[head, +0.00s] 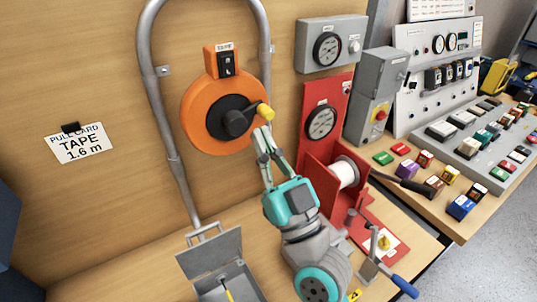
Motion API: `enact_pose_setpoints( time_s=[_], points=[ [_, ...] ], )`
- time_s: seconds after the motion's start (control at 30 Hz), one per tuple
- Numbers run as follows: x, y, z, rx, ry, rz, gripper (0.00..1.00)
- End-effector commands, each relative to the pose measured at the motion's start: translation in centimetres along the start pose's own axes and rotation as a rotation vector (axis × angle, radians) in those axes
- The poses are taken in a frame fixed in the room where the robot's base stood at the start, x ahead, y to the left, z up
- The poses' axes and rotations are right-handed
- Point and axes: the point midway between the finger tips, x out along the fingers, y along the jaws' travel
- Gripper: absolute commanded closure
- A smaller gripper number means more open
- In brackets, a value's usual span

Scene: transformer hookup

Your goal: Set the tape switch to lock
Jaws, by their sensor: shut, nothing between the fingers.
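The tape reel is a round orange housing (197,112) on the wooden wall panel, with a black hub, a crank arm and a yellow crank knob (265,112). The tape switch (227,63) is a small black switch with a light toggle on the orange tab above the reel, under a white label (225,47); its lettering is too small to read. My gripper (262,132) is shut and empty. Its fingertips point up at the reel's lower right edge, just below the yellow knob and well below the switch. I cannot tell whether the fingertips touch the reel or knob.
A grey bent conduit (152,70) arches around the reel. A red stand with a gauge (320,122) and a spool (346,174) is close on the right. An open grey box (212,252) stands below. The panel left of the conduit is mostly clear, with a hanging card (80,144).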

Motion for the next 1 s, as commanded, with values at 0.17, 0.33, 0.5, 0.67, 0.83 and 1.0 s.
enact_pose_setpoints(
  time_s=[0.17,0.33,0.5,0.67,0.83,1.0],
  points=[
    [-1.5,0.0,0.4,0.001,-0.001,0.0,1.0],
    [-2.1,0.0,0.5,0.0,0.0,0.0,1.0],
    [-2.2,0.0,0.5,0.0,0.0,0.0,1.0],
    [-2.1,0.0,0.5,0.0,0.001,0.0,1.0],
    [-2.1,0.0,0.5,0.0,0.001,0.0,1.0],
    [-2.1,0.0,0.5,0.0,0.0,0.0,1.0]
  ],
)
